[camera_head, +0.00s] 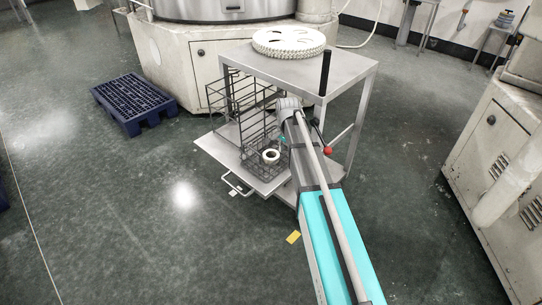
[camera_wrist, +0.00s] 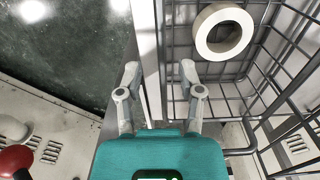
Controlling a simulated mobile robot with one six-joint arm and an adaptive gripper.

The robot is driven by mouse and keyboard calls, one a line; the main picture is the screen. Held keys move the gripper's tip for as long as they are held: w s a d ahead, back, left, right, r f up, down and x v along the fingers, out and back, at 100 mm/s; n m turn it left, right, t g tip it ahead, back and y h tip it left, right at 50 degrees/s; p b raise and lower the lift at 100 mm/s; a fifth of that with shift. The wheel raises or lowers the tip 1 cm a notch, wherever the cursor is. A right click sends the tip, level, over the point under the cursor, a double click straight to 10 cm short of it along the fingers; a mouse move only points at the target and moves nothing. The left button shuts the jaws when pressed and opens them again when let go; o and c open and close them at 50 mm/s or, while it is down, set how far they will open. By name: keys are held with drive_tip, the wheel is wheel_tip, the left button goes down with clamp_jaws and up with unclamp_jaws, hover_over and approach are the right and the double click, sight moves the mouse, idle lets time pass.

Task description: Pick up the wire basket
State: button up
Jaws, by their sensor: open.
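The wire basket (camera_head: 256,137) is a grey mesh basket on the low pull-out shelf (camera_head: 216,150) of a steel stand. A white ring (camera_head: 270,156) lies inside it. The basket also fills the right side of the wrist view (camera_wrist: 290,92), with the white ring (camera_wrist: 223,32) at the top. My gripper (camera_wrist: 160,72) is open, its two fingers apart over the basket's near side. A pale straight bar runs between the fingers in that view; I cannot tell whether it is touched. In the head view my arm hides part of the basket and most of the gripper.
The stand's steel top (camera_head: 335,72) is above and behind the basket and carries a white toothed disc (camera_head: 289,42). A black lever with a red knob (camera_head: 327,151) is close to my arm. A blue pallet (camera_head: 134,101) lies left; a machine cabinet (camera_head: 500,140) stands right.

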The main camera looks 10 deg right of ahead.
sight(285, 168)
drive_tip(key=shift+f+b, duration=2.45)
drive_tip(key=shift+f, duration=0.1)
clamp_jaws()
